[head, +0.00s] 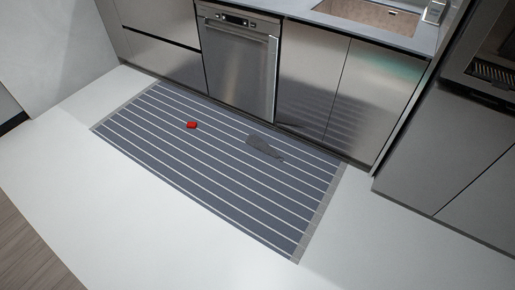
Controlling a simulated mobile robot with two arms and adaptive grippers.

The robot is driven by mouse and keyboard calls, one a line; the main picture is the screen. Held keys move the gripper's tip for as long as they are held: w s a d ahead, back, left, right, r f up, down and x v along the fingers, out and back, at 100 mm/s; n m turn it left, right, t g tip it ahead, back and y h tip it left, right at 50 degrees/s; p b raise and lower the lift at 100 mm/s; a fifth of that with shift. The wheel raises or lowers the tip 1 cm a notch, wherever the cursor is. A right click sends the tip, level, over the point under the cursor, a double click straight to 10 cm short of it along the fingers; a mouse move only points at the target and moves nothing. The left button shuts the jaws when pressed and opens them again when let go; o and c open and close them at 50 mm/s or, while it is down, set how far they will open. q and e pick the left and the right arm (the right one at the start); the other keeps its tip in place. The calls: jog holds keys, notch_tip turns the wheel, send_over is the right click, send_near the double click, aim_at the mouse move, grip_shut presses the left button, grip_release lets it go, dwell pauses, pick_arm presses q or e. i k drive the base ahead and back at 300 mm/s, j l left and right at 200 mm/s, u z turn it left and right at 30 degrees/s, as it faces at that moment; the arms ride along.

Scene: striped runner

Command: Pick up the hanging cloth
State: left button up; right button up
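I see no cloth hanging from the dishwasher's handle or the cabinet fronts in the head view. A dark grey, flat, irregular piece (263,146), which may be a cloth, lies on the striped runner (220,180) in front of the cabinets. It is wide at its left end and narrows to the right. It is too small to tell its material. Neither of my grippers is in view.
A small red object (191,125) lies on the runner, left of the grey piece. A steel dishwasher (238,68) and steel cabinets (310,82) line the back under a counter with a sink (370,14). The pale floor (150,210) in front of the runner is clear.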

aim_at(253, 140)
jog(key=i+j, duration=0.1)
jog(key=i, duration=0.85)
jog(key=i+j, duration=0.15)
jog(key=i, duration=0.7)
